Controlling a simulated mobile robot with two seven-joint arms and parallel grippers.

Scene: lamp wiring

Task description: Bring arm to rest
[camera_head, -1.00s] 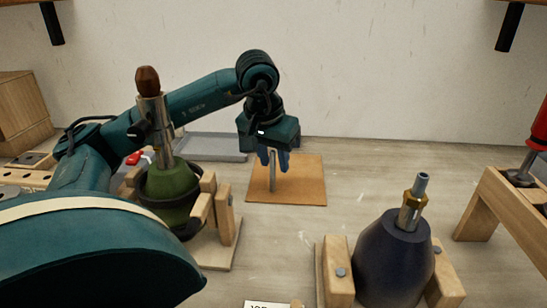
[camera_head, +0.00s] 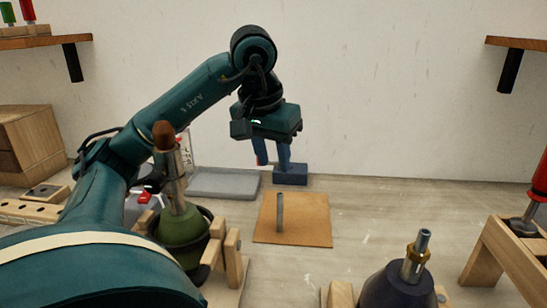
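My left arm comes in from the left and bends down to my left gripper (camera_head: 271,163). My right gripper is not in view.
A green lamp body (camera_head: 183,236) with a metal neck and brown tip stands in a wooden cradle beside my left arm. A dark blue lamp body (camera_head: 390,290) is at the front. A grey tray (camera_head: 222,184) and blue block (camera_head: 291,175) lie behind. A wooden stand (camera_head: 505,250) is right.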

